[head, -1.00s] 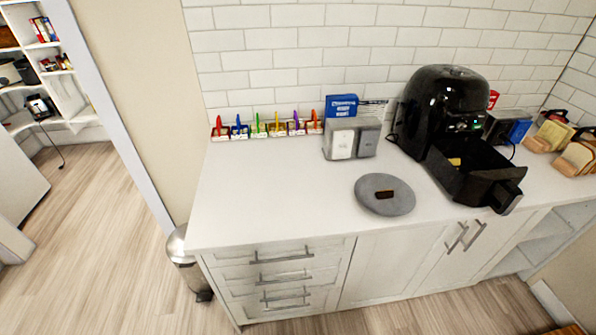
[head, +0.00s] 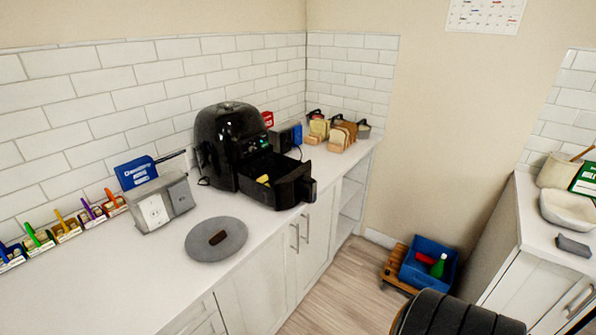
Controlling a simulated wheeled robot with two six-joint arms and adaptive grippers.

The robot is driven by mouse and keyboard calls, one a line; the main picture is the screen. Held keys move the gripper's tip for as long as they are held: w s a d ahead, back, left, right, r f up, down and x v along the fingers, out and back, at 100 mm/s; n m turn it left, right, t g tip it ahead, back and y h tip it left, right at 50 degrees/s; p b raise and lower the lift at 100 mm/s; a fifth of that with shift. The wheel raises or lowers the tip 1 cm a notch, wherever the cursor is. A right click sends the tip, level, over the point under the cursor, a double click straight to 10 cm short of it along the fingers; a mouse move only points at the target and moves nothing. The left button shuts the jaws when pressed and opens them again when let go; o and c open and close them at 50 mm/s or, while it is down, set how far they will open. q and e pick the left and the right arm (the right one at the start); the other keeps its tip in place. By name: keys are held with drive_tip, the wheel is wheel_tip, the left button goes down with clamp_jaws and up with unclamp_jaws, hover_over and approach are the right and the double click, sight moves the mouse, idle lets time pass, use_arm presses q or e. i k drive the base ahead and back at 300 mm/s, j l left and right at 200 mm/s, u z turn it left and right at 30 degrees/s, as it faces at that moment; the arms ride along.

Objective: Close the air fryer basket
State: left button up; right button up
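The black air fryer (head: 232,142) stands on the white counter against the tiled wall. Its basket (head: 281,190) is pulled out toward the front right, with the handle (head: 308,186) at its outer end near the counter's front edge. Something yellow (head: 264,180) shows inside the basket. Neither of my grippers is in the head view, and nothing touches the basket.
A grey round board (head: 216,239) with a small brown piece lies in front of the fryer on the counter (head: 130,270). A grey box (head: 162,203) stands left of the fryer. Bread racks (head: 335,132) stand beyond it. Wood floor (head: 335,290) lies before the cabinets.

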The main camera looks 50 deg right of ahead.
sight(291, 181)
drive_tip(key=z, duration=1.5)
